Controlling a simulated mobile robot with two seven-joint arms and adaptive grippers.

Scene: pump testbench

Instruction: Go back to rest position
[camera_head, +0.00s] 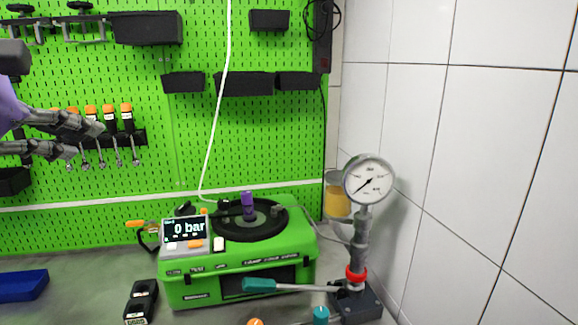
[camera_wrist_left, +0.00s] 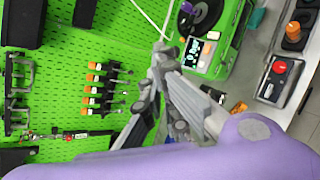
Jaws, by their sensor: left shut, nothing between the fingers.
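My left gripper (camera_head: 88,140) comes in from the left edge of the head view, in front of the green pegboard and the row of orange-handled tools. It is shut with nothing between its fingers, clear of the bench. It also shows in the left wrist view (camera_wrist_left: 160,75), with my purple arm link along the bottom. My right gripper is in neither view.
A green pump unit (camera_head: 240,275) with a "0 bar" display stands on the bench. A pressure gauge (camera_head: 369,181) rises beside it, near the white tiled wall (camera_head: 470,150). Black bins (camera_head: 245,84) hang on the pegboard (camera_head: 190,140). A blue tray (camera_head: 22,286) lies at left.

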